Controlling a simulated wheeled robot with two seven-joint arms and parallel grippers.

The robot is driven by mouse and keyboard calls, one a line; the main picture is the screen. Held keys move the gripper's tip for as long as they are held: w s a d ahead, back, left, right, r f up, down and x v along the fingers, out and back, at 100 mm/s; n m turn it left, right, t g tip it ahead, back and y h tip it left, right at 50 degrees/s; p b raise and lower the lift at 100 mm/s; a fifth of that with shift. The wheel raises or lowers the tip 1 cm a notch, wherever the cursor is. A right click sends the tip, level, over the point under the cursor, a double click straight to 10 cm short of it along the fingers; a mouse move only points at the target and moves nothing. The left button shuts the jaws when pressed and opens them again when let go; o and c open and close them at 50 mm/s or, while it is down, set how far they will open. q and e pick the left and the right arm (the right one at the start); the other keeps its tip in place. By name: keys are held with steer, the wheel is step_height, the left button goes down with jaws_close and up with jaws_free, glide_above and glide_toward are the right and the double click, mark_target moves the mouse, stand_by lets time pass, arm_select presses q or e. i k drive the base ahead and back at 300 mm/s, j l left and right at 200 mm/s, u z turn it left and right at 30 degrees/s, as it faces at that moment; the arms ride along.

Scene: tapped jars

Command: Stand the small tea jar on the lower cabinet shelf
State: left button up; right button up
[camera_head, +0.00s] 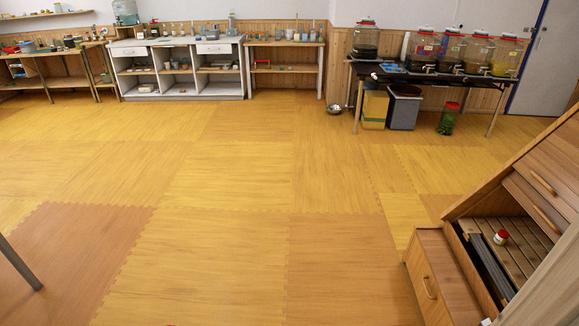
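A small jar with a red lid (501,237) sits on a slatted wooden surface (516,262) inside the wooden cabinet (554,165) at the right edge. A green jar with a red lid (448,118) stands upright on the floor under the dark table at the back right. Large tapped jars, one of them (365,38), stand on that table. I cannot tell for sure which jar is the small tea jar. Neither of my grippers is in view. White shelving with open compartments (179,67) stands at the back left.
The dark table (378,72) has bins (404,106) and a metal bowl (334,108) beneath or beside it. A wooden drawer (441,279) juts out at the lower right. A grey leg (19,264) shows at the left edge. The middle floor (230,190) is clear.

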mark_target(516, 270)
steer(key=i+l+z, duration=0.1)
steer(key=i+z, duration=0.2)
steer(key=i, duration=0.2)
steer(key=i+z, duration=0.25)
steer(key=i, duration=0.2)
steer(key=i+j+z, duration=0.15)
steer(key=i+z, duration=0.15)
steer(key=i, duration=0.2)
steer(key=i+j+z, duration=0.3)
steer(key=i, duration=0.15)
steer(key=i+z, duration=0.2)
steer(key=z, duration=0.2)
steer(key=i+z, duration=0.15)
steer(key=z, duration=0.3)
steer(key=i+z, duration=0.2)
steer(key=z, duration=0.2)
steer(key=i+j+z, duration=0.15)
steer(key=z, duration=0.25)
steer(key=i+j+z, duration=0.15)
steer(key=z, duration=0.3)
